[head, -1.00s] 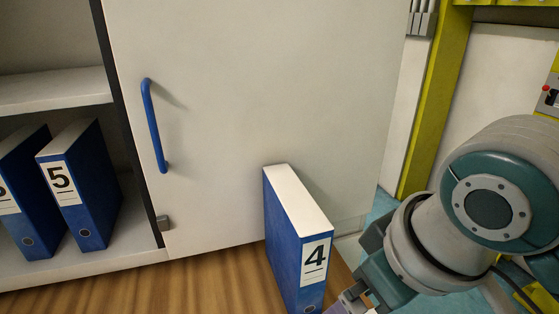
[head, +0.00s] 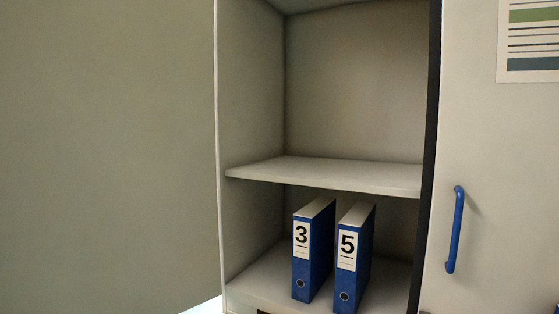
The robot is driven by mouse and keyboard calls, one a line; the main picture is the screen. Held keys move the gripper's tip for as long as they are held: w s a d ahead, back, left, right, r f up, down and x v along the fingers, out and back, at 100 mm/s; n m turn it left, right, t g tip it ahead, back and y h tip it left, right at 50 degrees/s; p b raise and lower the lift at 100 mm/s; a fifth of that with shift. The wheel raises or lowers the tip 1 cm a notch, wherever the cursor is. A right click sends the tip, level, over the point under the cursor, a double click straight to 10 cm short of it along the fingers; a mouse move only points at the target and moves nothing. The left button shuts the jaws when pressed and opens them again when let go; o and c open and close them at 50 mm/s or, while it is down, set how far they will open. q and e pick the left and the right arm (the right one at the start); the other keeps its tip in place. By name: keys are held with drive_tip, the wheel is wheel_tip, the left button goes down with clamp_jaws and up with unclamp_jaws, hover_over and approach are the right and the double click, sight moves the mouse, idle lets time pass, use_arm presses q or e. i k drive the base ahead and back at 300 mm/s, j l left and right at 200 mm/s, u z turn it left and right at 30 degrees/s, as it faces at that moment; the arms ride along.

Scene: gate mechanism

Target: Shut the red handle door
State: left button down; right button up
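The red handle is not in view. A large plain grey-beige panel (head: 105,150) fills the left of the head view; it looks like a cabinet door standing open, with no handle on the side I see. To its right the cabinet compartment (head: 355,80) is open, with a shelf (head: 325,173) across it. On the right is a closed door (head: 500,150) with a blue handle (head: 455,230). Neither of my grippers is in view.
Blue binders marked 3 (head: 313,250) and 5 (head: 355,258) stand upright on the compartment floor. The upper shelf is empty. A striped poster (head: 530,40) is on the right door. A bit of pale floor shows at the bottom left.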

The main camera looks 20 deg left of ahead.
sight(108, 186)
drive_tip(key=k+j+z, duration=0.1)
drive_tip(key=j, duration=0.35)
drive_tip(key=k+j+z, duration=0.1)
drive_tip(key=j, duration=0.35)
drive_tip(key=k+j+z, duration=0.1)
drive_tip(key=j, duration=0.3)
drive_tip(key=k+j+z, duration=0.1)
drive_tip(key=j, duration=0.35)
drive_tip(key=k+j+z, duration=0.1)
drive_tip(key=j, duration=0.3)
drive_tip(key=k+j, duration=0.25)
drive_tip(key=j, duration=0.15)
drive_tip(key=k+j+z, duration=0.15)
drive_tip(key=j, duration=0.25)
